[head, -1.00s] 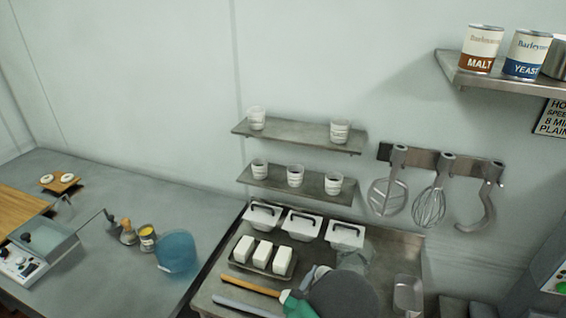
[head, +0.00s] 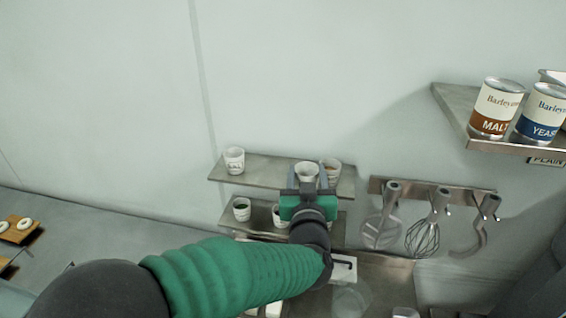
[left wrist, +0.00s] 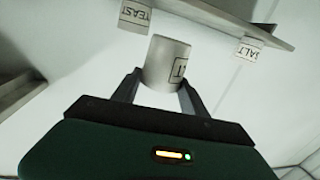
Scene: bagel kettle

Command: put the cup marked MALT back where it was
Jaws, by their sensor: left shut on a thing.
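My left gripper (head: 307,180) is shut on a white cup (head: 307,171) at the upper wall shelf (head: 268,168). In the left wrist view the held cup (left wrist: 165,62) stands between the fingers, with only the end of its label, about "LT", showing. The held cup is between the cup marked SALT (head: 234,160) at left and the cup marked YEAST (head: 331,170) at right. The SALT cup (left wrist: 248,47) and YEAST cup (left wrist: 134,14) also show in the left wrist view. I cannot tell whether the held cup touches the shelf. My right gripper is out of view.
The lower shelf (head: 262,222) bears a cup with dark green contents (head: 242,209) and another cup (head: 279,216); my arm hides its right part. Utensils hang from a rail (head: 425,187) at right. Large MALT (head: 496,108) and YEAST (head: 541,113) cans stand on a higher shelf.

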